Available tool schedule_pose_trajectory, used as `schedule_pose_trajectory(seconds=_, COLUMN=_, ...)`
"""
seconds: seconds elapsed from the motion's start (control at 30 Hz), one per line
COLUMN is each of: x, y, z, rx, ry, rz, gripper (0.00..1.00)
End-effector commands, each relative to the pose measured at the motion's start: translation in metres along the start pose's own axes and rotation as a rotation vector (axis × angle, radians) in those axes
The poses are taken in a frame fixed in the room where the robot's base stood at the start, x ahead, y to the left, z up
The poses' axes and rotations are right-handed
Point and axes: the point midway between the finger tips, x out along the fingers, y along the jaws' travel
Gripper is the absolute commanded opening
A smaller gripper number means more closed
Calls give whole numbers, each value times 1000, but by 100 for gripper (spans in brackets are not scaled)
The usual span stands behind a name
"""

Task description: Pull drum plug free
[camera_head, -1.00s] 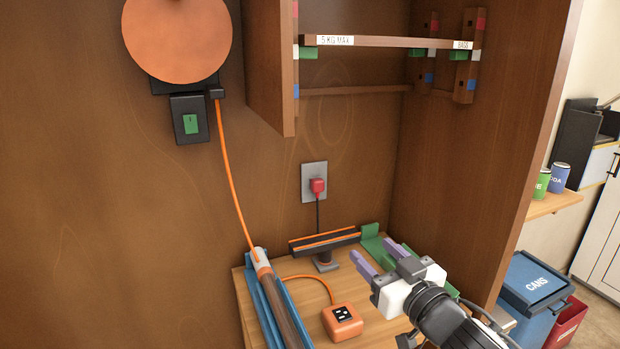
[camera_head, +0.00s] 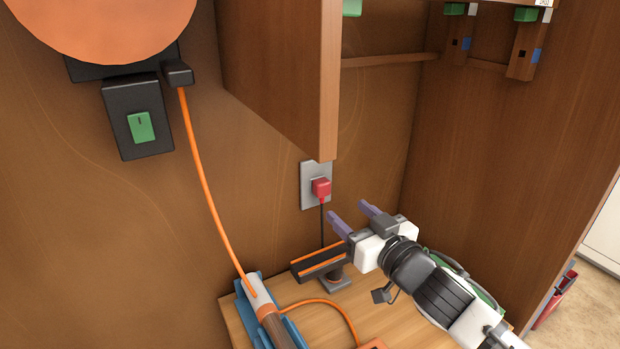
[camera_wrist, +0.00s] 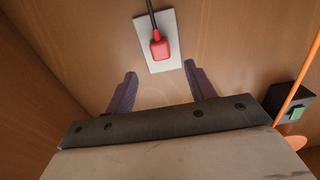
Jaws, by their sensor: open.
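A red plug (camera_head: 321,188) sits in a grey wall outlet plate (camera_head: 309,200), with a black cord hanging from it. A dark connector block (camera_head: 178,73) beside the orange drum disc (camera_head: 95,25) carries an orange cord. I cannot tell which of the two is called the drum plug. My gripper (camera_head: 350,211) is open and empty, below and right of the red plug, its purple fingers pointing toward the wall. In the wrist view, the red plug (camera_wrist: 159,46) lies just beyond the gap between the fingertips (camera_wrist: 160,70), apart from them.
A wooden cabinet side (camera_head: 285,70) overhangs left of and above the outlet. A black bar with orange stripes (camera_head: 318,262) stands on the bench below. The orange cord (camera_head: 205,190) drops to a tube in a blue holder. A green switch (camera_head: 141,127) is under the drum.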

Motion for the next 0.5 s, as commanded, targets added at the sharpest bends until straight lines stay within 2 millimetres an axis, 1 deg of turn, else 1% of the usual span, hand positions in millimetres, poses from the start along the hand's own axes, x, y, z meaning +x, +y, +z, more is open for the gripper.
schedule_pose_trajectory(seconds=0.37, x=0, y=0, z=0, rx=0, ry=1, rz=0, gripper=55)
schedule_pose_trajectory(seconds=0.5, x=5, y=0, z=0, rx=0, ry=2, rz=-2, gripper=55)
